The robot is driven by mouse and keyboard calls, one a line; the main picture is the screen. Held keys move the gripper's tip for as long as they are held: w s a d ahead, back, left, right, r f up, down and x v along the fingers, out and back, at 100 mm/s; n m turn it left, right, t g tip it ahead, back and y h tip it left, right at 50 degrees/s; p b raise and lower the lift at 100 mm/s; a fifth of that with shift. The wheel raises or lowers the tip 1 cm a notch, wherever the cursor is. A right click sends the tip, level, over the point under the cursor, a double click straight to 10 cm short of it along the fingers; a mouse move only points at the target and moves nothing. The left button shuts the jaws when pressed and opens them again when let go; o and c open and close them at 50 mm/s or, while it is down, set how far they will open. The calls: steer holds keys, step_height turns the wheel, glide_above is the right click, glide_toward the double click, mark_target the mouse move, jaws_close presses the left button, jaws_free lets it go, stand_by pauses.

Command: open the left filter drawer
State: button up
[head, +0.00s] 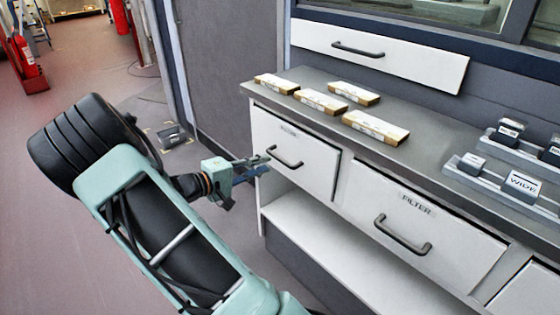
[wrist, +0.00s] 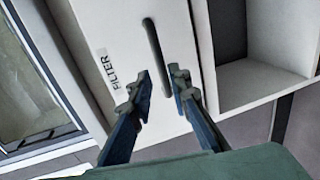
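The left filter drawer (head: 312,165) is a white front with a FILTER label and a dark bar handle (head: 285,158). It looks shut in the counter unit. My gripper (head: 262,164) is at the left end of this handle. In the wrist view my gripper (wrist: 161,84) is open, its two fingers on either side of the lower end of the dark handle (wrist: 154,45). I see no finger contact, and I cannot tell whether the fingertips reach around the bar. The drawer front with its label also shows there (wrist: 112,35).
A second filter drawer (head: 430,215) with its handle is to the right. Several flat boxes (head: 375,127) lie on the grey counter (head: 420,155). An open shelf (head: 340,240) is below. A wide panel with a handle (head: 400,62) is above the counter.

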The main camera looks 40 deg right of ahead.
mark_target(278, 160)
steer(key=b+x, duration=0.1)
steer(key=x, duration=0.6)
steer(key=shift+w+d+f, duration=0.1)
steer(key=shift+d, duration=0.2)
steer(key=shift+c, duration=0.6)
jaws_close()
